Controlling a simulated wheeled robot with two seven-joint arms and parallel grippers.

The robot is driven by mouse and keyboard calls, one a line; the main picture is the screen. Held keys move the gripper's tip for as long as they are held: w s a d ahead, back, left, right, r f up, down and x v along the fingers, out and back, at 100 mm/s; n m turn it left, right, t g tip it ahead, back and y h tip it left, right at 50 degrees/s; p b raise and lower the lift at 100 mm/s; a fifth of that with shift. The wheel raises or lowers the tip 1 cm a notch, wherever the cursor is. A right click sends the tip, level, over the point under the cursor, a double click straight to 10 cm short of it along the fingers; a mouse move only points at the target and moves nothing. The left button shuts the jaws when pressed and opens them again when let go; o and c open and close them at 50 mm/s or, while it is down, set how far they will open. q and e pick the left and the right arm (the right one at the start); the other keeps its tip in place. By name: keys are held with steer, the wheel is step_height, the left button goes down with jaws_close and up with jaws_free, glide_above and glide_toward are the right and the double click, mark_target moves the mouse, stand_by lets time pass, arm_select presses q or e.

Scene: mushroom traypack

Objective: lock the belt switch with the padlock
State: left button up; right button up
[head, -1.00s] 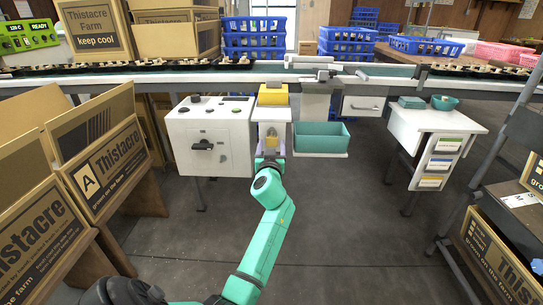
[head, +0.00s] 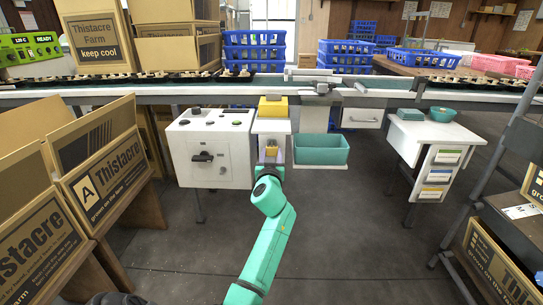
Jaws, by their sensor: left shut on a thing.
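The belt switch (head: 203,158) is a black rotary handle on the front of a white control box (head: 232,170). The handle lies roughly horizontal. My left gripper (head: 270,161) is in front of the white stand to the right of the box. It is shut on a small brass-coloured padlock (head: 271,150), held upright and apart from the switch. The shackle is too small to make out. My right gripper is not in view.
A yellow container (head: 273,106) sits on the white stand (head: 271,126). A teal bin (head: 321,150) is to its right. The conveyor (head: 150,94) runs behind. Cardboard boxes (head: 104,172) crowd the left, and a white drawer cabinet (head: 432,150) stands right. The floor between is clear.

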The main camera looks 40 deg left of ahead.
arm_select(q)
steer(key=shift+r, duration=0.1)
steer(key=v, duration=0.7)
steer(key=shift+s+d+p, duration=0.2)
steer(key=shift+p, duration=0.25)
stand_by(0.5)
